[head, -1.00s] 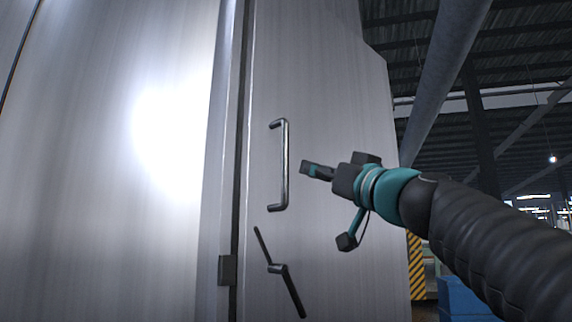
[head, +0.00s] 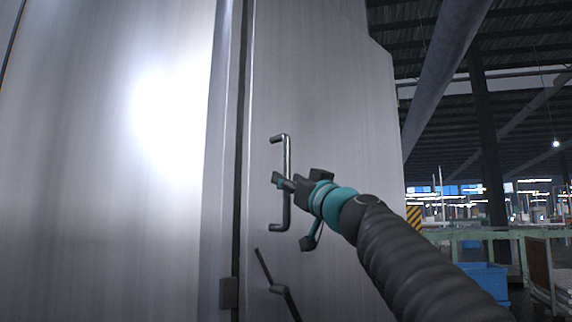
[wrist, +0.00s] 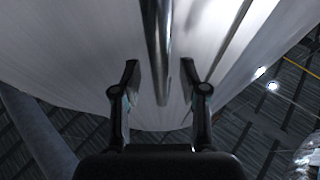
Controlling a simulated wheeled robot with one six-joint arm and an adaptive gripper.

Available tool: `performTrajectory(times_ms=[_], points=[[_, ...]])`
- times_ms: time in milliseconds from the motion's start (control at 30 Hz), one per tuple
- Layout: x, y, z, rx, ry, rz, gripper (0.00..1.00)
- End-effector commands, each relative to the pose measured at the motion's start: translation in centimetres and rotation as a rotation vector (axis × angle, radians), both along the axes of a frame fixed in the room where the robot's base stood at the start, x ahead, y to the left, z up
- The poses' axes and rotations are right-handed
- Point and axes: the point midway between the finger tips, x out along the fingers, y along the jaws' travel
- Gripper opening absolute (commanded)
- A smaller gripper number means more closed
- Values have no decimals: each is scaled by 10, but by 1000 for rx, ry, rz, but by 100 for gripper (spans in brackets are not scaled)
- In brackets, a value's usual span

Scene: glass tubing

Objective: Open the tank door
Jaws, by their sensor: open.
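The tank door (head: 335,85) is a tall grey brushed-metal panel; a narrow dark seam runs along its left edge, and I see no wide gap there. Its upright metal bar handle (head: 287,153) has a bent mount at each end. My gripper (head: 279,181) is at the handle's middle, its fingertips overlapping the bar. In the wrist view, the handle (wrist: 158,45) runs between the two spread fingers of my gripper (wrist: 160,66), with room on both sides. A dark slanted lever (head: 279,288) sits lower on the door, partly cut off by the frame edge.
The broad shiny tank wall (head: 100,200) fills the left. A small dark block (head: 229,293) sits at the seam. At right are a blue bin (head: 485,278), a green rail and a dark hall with a large slanted beam (head: 440,75).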

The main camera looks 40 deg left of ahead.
Motion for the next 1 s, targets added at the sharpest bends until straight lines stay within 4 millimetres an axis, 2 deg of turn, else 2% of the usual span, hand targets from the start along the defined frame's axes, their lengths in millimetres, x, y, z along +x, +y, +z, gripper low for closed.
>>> performTrajectory(times_ms=[33, 200, 533, 567, 700, 733, 1000], points=[[1, 5, 5, 0, 1, 0, 43], [3, 13, 6, 0, 1, 1, 43], [3, 14, 6, 0, 1, 1, 43], [3, 14, 6, 0, 1, 1, 38], [3, 14, 6, 0, 1, 1, 3], [3, 14, 6, 0, 1, 1, 0], [3, 14, 6, 0, 0, 3, 0]])
